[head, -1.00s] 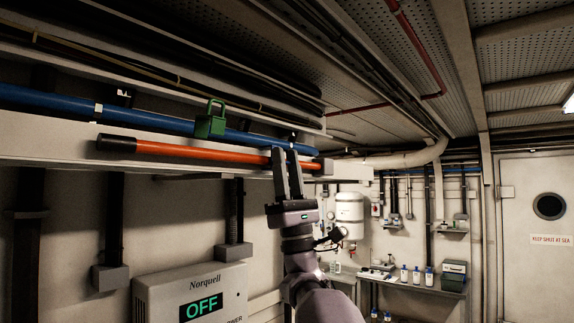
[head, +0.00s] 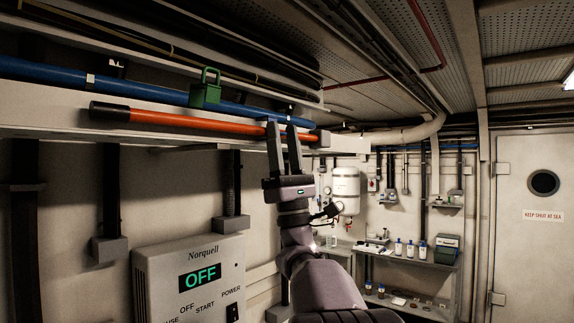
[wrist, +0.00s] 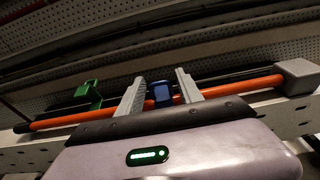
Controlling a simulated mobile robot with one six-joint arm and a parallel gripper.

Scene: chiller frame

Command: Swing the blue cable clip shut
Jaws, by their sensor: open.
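The blue cable clip (wrist: 162,91) shows in the wrist view as a small blue block at the orange bar. It lies between my two open fingers, with a finger on each side. I cannot tell whether it touches them, or how far its moving part stands open. In the head view my gripper (head: 283,129) points up at the right part of the orange bar (head: 205,124), and the clip cannot be made out there. My gripper is open in the wrist view too (wrist: 160,78), holding nothing.
A green clip (head: 206,90) sits to the left, also in the wrist view (wrist: 90,92). A blue pipe (head: 150,88) runs behind the orange bar. A grey block (wrist: 297,76) holds the bar's right end. Below is a Norquell box (head: 190,275) reading OFF.

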